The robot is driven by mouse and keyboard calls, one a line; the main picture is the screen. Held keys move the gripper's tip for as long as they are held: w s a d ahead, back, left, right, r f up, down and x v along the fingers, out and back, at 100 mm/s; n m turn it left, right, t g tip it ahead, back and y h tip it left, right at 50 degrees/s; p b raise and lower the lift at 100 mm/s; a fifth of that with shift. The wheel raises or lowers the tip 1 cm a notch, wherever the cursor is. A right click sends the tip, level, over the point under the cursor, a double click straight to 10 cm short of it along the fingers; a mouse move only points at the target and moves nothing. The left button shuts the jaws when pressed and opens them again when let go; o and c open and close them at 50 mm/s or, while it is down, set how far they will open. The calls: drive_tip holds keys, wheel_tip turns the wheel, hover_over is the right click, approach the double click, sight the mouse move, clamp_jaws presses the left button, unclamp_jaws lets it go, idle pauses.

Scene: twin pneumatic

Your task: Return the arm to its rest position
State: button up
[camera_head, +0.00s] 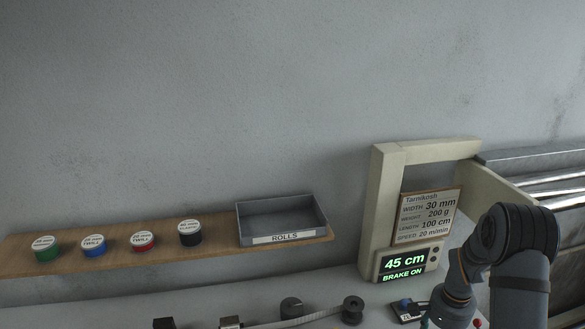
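My arm (515,250) is at the lower right, bent over in front of the beige machine frame. Its wrist, with an orange ring, points down toward the bench at the picture's bottom edge. The dark end below the ring seems to be the upper part of my gripper (443,312). Its fingertips are cut off or hidden, so I cannot see whether it is open or holds anything.
Black rollers (352,310) and a strap lie on the bench.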

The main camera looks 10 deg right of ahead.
drive_tip(key=shift+r+m+p, duration=0.3)
drive_tip(key=shift+m+p, duration=0.1)
drive_tip(key=shift+p, duration=0.05)
drive_tip(key=shift+f+m+p, duration=0.1)
drive_tip(key=shift+m+p, duration=0.2)
drive_tip(key=shift+m, duration=0.1)
drive_tip(key=shift+f, duration=0.1)
